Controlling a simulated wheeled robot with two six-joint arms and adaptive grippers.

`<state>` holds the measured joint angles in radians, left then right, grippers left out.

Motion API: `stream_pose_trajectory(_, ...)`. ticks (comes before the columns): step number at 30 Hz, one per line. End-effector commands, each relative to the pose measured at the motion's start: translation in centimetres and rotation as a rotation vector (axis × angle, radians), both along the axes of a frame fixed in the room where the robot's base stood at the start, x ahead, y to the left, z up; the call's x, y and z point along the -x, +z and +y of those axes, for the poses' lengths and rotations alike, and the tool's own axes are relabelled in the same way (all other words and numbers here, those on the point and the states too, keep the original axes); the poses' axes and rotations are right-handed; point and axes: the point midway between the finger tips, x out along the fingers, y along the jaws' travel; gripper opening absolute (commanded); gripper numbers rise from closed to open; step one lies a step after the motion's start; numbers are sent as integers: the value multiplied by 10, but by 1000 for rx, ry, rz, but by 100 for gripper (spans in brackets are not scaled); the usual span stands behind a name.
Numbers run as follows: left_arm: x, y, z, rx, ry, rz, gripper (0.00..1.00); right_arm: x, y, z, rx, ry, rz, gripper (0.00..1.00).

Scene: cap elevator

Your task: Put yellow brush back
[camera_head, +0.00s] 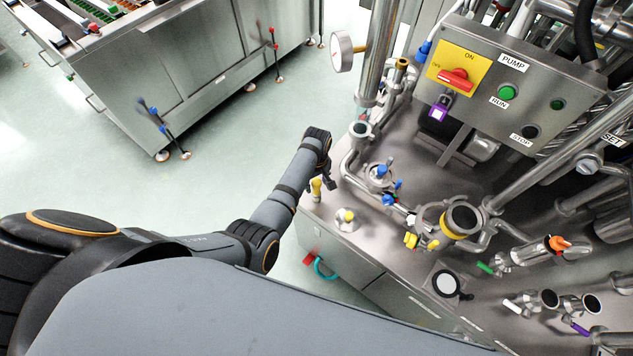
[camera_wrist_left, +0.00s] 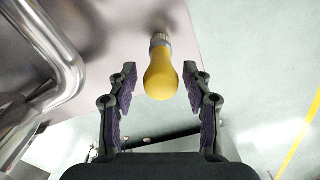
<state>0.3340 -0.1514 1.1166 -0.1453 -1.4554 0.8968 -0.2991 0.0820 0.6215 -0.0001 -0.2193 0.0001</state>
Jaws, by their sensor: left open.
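The yellow brush (camera_wrist_left: 162,75) shows its rounded yellow handle in the left wrist view, with a metal collar at its far end. In the head view its yellow handle (camera_head: 316,187) is at the left edge of the steel bench. My left gripper (camera_wrist_left: 159,82) is open, with one purple-padded finger on each side of the handle and gaps between. In the head view this gripper (camera_head: 329,182) is beside the brush, partly hidden by its wrist. The brush's far end is hidden. My right gripper does not show.
The steel bench (camera_head: 320,213) carries pipes, valves and a yellow-topped fitting (camera_head: 346,216) near the brush. A pump control box (camera_head: 500,90) stands behind. A curved pipe (camera_wrist_left: 60,60) is left of the gripper in the wrist view. Open floor (camera_head: 240,150) lies to the left.

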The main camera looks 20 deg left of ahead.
Motion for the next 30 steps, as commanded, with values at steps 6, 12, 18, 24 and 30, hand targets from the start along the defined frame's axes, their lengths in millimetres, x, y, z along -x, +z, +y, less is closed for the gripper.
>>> stream_pose_trajectory(6,-1,49,0,1,1,-4,50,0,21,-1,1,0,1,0)
stream_pose_trajectory(12,-1,72,0,1,-1,-1,50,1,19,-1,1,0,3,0)
stream_pose_trajectory(18,0,76,0,0,-1,1,50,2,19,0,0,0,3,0)
stream_pose_trajectory(24,0,76,0,0,0,1,50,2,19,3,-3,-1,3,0)
stream_pose_trajectory(30,-8,79,5,-1,-15,-57,50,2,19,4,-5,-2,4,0)
